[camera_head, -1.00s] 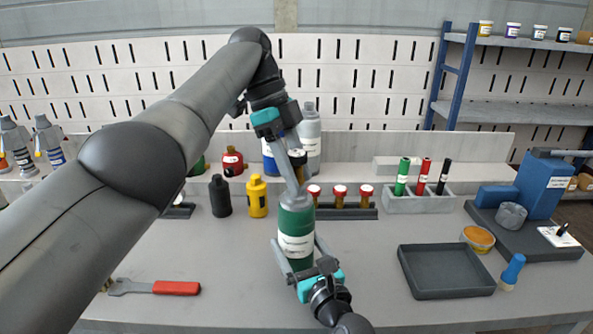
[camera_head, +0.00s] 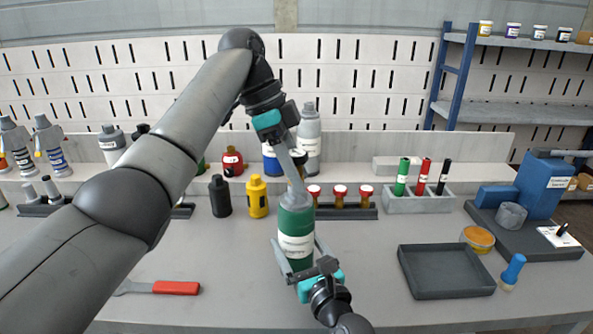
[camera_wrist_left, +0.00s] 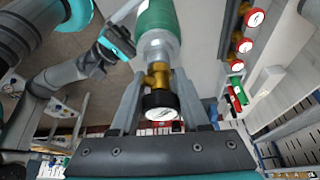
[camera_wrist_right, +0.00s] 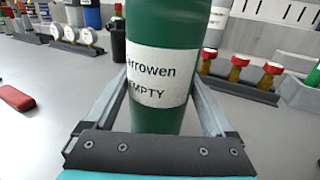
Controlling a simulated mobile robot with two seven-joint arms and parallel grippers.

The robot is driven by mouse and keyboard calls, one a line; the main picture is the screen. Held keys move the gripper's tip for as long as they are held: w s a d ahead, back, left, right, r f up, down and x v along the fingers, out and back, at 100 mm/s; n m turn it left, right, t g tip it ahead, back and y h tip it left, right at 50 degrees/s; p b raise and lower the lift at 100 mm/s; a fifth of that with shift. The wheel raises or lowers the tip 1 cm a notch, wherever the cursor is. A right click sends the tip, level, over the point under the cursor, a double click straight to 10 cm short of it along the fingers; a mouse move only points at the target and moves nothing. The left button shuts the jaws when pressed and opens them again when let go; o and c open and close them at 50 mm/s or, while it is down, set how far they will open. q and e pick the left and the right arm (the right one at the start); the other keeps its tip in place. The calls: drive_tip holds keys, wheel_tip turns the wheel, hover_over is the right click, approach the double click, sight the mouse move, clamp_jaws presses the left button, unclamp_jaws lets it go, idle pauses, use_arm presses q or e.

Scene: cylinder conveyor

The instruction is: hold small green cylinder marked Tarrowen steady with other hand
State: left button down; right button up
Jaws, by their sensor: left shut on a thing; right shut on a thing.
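The small green cylinder (camera_head: 296,222) stands upright on the bench, with a grey shoulder and a white label. In the right wrist view its label (camera_wrist_right: 160,77) reads "arrowen EMPTY", the first letter cut off. My right gripper (camera_head: 298,248) is shut around its lower body from the front. My left gripper (camera_head: 296,172) comes down from above and is shut at the cylinder's top. The left wrist view shows the brass valve (camera_wrist_left: 158,76) with a black knob (camera_wrist_left: 161,104) between the left fingers. In the head view the left fingers partly hide the valve.
A rack with red-capped brass valves (camera_head: 340,196) stands just behind the cylinder. Black (camera_head: 220,196) and yellow (camera_head: 257,197) bottles stand behind left. An empty dark tray (camera_head: 445,271) lies to the right, a red-handled wrench (camera_head: 176,288) to the left.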

use_arm(q)
drive_tip(key=shift+n+t, duration=0.5)
drive_tip(key=shift+n, duration=0.6)
drive_tip(key=shift+n+t, duration=0.4)
drive_tip(key=shift+n, duration=0.8)
drive_tip(key=n+t, duration=0.1)
drive_tip(key=n, duration=0.2)
drive_tip(key=shift+n+y, duration=0.3)
drive_tip(key=n, duration=0.2)
drive_tip(key=n+t+y, duration=0.1)
drive_tip(key=n, duration=0.1)
drive_tip(key=shift+t, duration=0.3)
drive_tip(key=shift+n+y, duration=0.4)
drive_tip(key=shift+n, duration=0.6)
